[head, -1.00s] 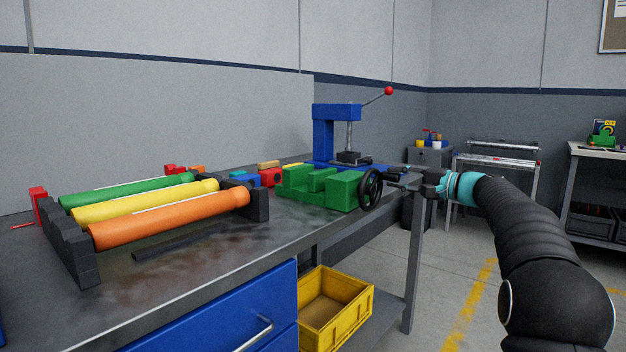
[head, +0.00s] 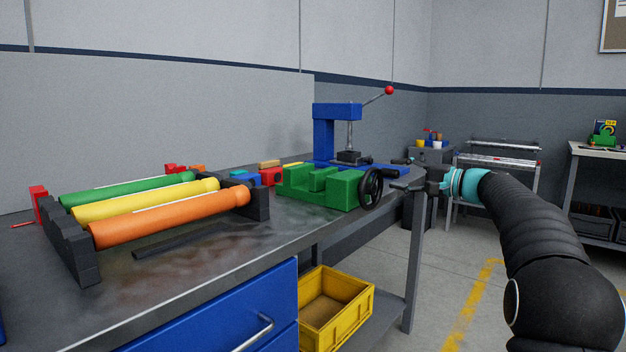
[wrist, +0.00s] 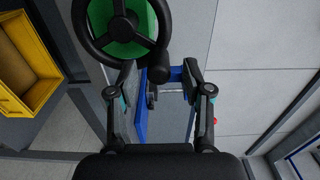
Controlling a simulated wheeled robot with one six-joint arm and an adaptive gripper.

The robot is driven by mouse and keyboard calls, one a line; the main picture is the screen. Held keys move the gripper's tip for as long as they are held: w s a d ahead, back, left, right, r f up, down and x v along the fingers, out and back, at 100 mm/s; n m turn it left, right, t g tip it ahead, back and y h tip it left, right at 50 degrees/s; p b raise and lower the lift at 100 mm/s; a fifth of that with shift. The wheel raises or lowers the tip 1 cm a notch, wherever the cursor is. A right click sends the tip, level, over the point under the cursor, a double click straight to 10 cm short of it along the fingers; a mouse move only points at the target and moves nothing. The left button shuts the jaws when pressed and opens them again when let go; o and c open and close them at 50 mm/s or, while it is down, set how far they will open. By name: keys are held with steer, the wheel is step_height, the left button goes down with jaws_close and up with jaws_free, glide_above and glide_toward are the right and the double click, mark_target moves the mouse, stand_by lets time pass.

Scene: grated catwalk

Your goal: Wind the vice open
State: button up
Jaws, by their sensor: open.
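The green vice (head: 330,187) sits on the workbench near its right end. Its black handwheel (head: 371,188) faces right, toward my arm. In the wrist view the handwheel (wrist: 121,28) is at the upper left, with the green vice body behind it and a dark handle knob (wrist: 157,75) at its lower right rim. My gripper (head: 402,186) is just right of the wheel in the head view.
A blue press (head: 336,135) with a red-knobbed lever stands behind the vice. A rack of coloured rollers (head: 150,205) lies on the left of the bench (head: 215,250). A yellow bin (head: 335,305) sits below. The floor right of the bench is clear around my arm.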

steer(key=b+v, duration=0.1)
steer(key=v, duration=0.6)
steer(key=shift+b, duration=0.35)
step_height(320, 180, down, 13)
steer(key=d+m+g+h, duration=0.1)
steer(key=d+m+h, duration=0.1)
steer(key=h, duration=0.2)
steer(key=s+a+f+n+g+h, duration=0.1)
steer(key=s+a+f+g+h, duration=0.2)
steer(key=s+f, duration=0.6)
steer(key=s+a+f+n+h, duration=0.2)
steer(key=s, duration=1)
steer(key=s+a+f+n+h, duration=0.1)
steer(key=s+a+n+h, duration=0.1)
steer(key=s, duration=1)
steer(key=s+a+f+n+g+h, duration=0.1)
steer(key=s+a+f+n+h, duration=0.1)
steer(key=s, duration=1)
steer(key=shift+a+f+n+h, duration=0.25)
steer(key=shift+f+n+h, duration=0.1)
steer(key=shift+n+h, duration=0.6)
